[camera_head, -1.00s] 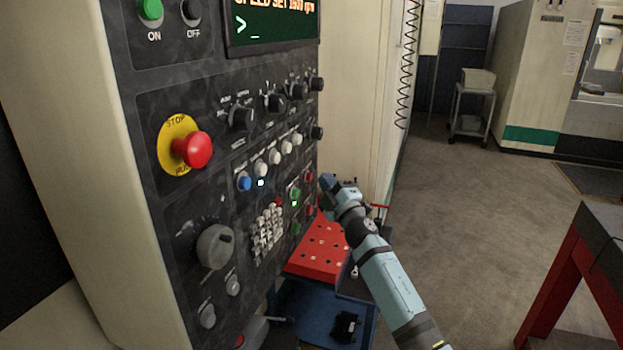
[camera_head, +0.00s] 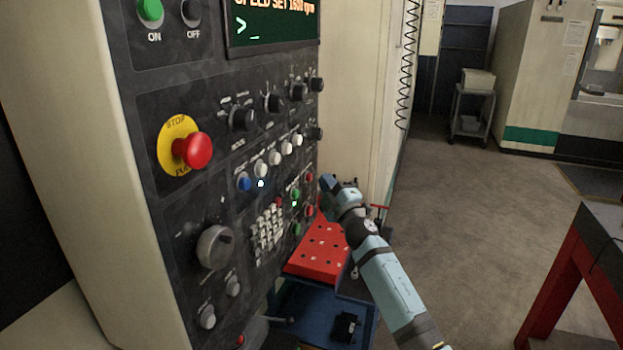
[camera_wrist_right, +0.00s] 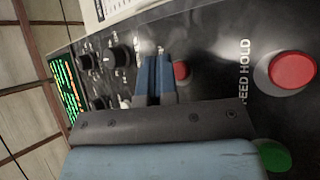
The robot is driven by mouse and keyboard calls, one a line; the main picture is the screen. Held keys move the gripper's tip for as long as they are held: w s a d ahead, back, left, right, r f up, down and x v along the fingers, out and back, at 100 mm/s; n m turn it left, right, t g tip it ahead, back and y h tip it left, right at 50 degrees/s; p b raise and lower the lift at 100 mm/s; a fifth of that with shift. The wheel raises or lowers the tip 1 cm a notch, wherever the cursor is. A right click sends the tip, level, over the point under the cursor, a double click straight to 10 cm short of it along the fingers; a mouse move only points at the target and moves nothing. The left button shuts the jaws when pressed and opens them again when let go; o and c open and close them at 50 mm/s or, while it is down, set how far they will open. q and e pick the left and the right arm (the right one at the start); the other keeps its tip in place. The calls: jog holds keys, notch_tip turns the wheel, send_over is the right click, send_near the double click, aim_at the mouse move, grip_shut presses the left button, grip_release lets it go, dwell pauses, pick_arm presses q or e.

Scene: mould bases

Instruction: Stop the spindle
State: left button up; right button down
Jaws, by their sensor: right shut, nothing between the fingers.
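The control panel (camera_head: 200,90) fills the left of the head view. Toward its right edge are two green buttons (camera_head: 295,193) and two red buttons (camera_head: 309,180). A green light (camera_head: 295,204) glows between the green ones. My right gripper (camera_head: 324,182) is just right of these buttons. In the right wrist view the blue fingers (camera_wrist_right: 157,62) are shut and empty, with a small red button (camera_wrist_right: 181,70) beside the tips. A larger red button (camera_wrist_right: 292,71) is by the words FEED HOLD, and a green button (camera_wrist_right: 275,155) is below it. Contact cannot be told. My left gripper is not in view.
A red mushroom stop button (camera_head: 193,150) on a yellow disc projects from the panel. A screen (camera_head: 275,25) shows a speed setting. A red perforated block (camera_head: 318,255) sits on a blue cart (camera_head: 320,305) below. Open floor lies to the right.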

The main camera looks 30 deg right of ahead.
dwell(0.8)
jog(key=shift+w+a, duration=0.3)
jog(key=shift+w, duration=0.05)
jog(key=shift+w+a, duration=0.2)
jog(key=shift+w, duration=0.1)
dwell(0.7)
jog(key=shift+s+d, duration=0.1)
jog(key=shift+s, duration=0.05)
jog(key=shift+s+d, duration=0.4)
jog(key=shift+s, duration=0.1)
dwell(0.4)
jog(key=s+d+p, duration=0.1)
jog(key=s+d, duration=0.2)
jog(key=shift+s+d, duration=0.1)
jog(key=shift+s, duration=0.3)
